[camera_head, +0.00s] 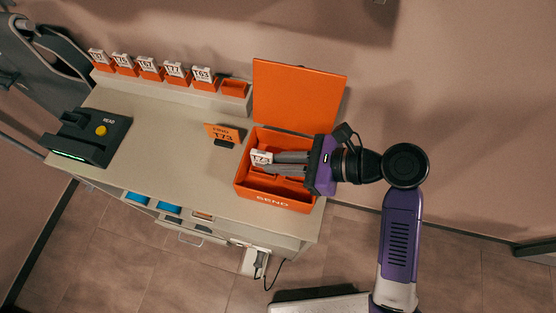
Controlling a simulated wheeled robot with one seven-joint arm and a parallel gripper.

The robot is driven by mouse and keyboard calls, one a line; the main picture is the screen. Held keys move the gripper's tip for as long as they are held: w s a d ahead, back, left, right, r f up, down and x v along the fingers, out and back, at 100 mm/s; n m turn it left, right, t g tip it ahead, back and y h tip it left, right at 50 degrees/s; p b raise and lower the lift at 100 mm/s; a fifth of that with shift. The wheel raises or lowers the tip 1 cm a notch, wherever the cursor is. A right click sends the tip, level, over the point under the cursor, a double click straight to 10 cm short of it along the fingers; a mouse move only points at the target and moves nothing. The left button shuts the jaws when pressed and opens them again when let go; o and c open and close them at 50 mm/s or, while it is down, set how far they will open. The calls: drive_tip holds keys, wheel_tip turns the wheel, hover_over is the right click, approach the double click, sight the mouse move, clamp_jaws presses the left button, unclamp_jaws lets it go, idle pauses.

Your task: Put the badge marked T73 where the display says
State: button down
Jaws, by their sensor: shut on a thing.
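My gripper (276,163) reaches from the right over the open orange box (246,183) marked SEND. It is shut on a white badge (261,156), whose print looks like T73 but is partly hard to read. The badge is at the fingertips, inside the box's outline; I cannot tell whether it touches the box floor. The box's lid (298,95) stands open at the back. A small orange sign (222,132) on the desk reads FIND T73. A dark device (90,138) at the left has a yellow button, a green light strip and small lettering on top that seems to say READ.
A pale rack (175,87) along the desk's back holds several badges in orange holders, the nearest marked T63 (202,74). An empty orange holder (235,88) is at its right end. The desk middle (165,145) is clear.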

drive_tip(key=shift+f, duration=1.1)
drive_tip(key=shift+s+f+b, duration=0.15)
drive_tip(key=shift+f+b, duration=0.15)
drive_tip(key=shift+f, duration=0.05)
drive_tip(key=shift+s+a, duration=0.1)
drive_tip(key=shift+a, duration=0.05)
drive_tip(key=c, duration=1.4)
unclamp_jaws()
drive_tip(key=shift+f, duration=0.1)
drive_tip(key=v, duration=0.6)
drive_tip(key=w+v, duration=0.1)
drive_tip(key=v, duration=0.2)
drive_tip(key=shift+r, duration=0.35)
drive_tip(key=shift+s+a, duration=0.1)
